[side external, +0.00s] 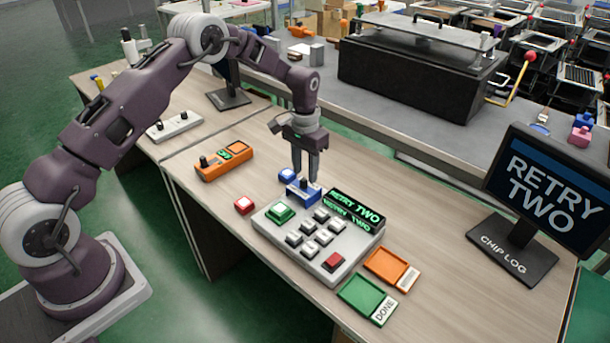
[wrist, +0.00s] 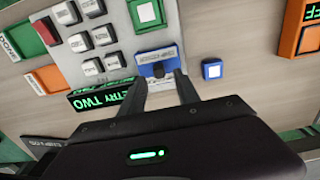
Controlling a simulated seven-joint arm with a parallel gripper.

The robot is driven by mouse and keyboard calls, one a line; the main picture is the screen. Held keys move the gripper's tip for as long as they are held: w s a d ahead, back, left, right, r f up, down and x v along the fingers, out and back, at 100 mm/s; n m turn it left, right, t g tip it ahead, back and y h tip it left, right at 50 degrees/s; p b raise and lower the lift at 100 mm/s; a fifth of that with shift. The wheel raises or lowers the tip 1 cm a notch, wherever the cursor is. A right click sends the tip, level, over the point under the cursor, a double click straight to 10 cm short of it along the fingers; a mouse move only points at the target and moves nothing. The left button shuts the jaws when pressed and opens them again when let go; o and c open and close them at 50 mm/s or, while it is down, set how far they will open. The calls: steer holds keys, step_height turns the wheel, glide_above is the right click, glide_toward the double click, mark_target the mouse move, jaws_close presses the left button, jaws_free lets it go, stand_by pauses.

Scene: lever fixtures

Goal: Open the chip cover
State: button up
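A small blue block with a pale label, which looks like the chip cover (wrist: 157,54), sits at the edge of the grey keypad console (wrist: 122,22). In the side external view the blue cover (side external: 297,195) is partly hidden by my fingers. My gripper (wrist: 160,77) points down at it, with its two fingers apart and the tips close to the near side of the cover. A dark rounded piece shows on the cover between the tips. I cannot tell whether the fingers touch it. In the side external view my gripper (side external: 305,176) is right above the cover.
The console has a green button (side external: 281,212), grey keys and a red key (side external: 333,261). A blue button (side external: 286,175), red button (side external: 244,205) and orange box (side external: 224,160) are nearby. Green (side external: 352,310) and orange (side external: 378,259) trays lie right. A monitor (side external: 548,188) reads "RETRY TWO".

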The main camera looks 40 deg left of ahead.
mark_target(305, 178)
steer(key=shift+r, duration=2.55)
steer(key=s+d+r+t, duration=0.2)
steer(key=s+r, duration=0.6)
steer(key=r, duration=0.3)
steer(key=s+d+r+t, duration=0.1)
steer(key=s+d+r, duration=0.1)
steer(key=s+r, duration=0.85)
steer(key=s+d+t, duration=0.2)
steer(key=s, duration=1.6)
steer(key=shift+s+r+t, duration=0.2)
steer(key=shift+r+t, duration=0.1)
steer(key=shift+r, duration=0.05)
